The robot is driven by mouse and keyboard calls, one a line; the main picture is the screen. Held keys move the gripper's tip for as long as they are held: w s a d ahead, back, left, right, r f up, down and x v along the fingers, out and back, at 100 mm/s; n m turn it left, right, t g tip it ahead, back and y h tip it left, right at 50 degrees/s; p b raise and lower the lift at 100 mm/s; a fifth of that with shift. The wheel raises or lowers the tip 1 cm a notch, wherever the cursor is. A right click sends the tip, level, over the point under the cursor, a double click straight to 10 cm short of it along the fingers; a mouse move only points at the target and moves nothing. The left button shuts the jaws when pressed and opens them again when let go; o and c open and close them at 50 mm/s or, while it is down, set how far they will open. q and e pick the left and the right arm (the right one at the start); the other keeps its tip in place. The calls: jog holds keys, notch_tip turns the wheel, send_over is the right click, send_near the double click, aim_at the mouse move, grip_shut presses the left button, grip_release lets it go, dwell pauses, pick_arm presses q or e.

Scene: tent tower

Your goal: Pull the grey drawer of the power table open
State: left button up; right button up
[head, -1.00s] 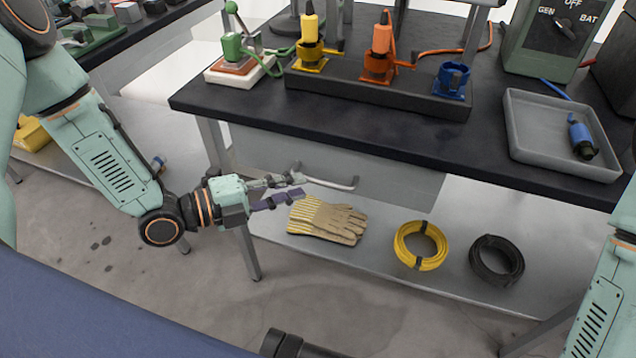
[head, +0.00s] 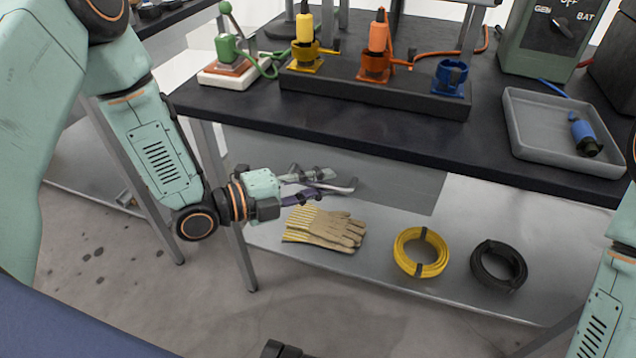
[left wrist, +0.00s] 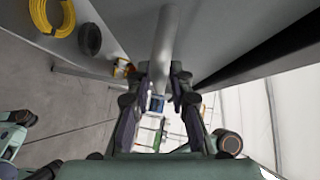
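The power table (head: 400,135) has a dark top, and its grey drawer (head: 405,185) shows as a flat grey front under the top's near edge. The drawer looks shut. A grey bar handle (head: 347,187) stands out from the front. My left gripper (head: 325,182) is at the handle's left part, with one finger above the bar and one below it. In the left wrist view the handle bar (left wrist: 163,45) runs between the two spread fingers (left wrist: 161,75); whether they touch it I cannot tell.
On the lower shelf lie striped gloves (head: 325,228), a yellow cable coil (head: 421,252) and a black coil (head: 498,265). The tabletop holds a plug rack (head: 375,90), a grey tray (head: 530,145) and a green switch box (head: 545,40). A table leg (head: 240,255) stands beneath my left gripper.

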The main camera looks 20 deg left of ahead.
pick_arm(q)
grip_shut()
dwell(0.3)
jog(key=shift+s, duration=0.15)
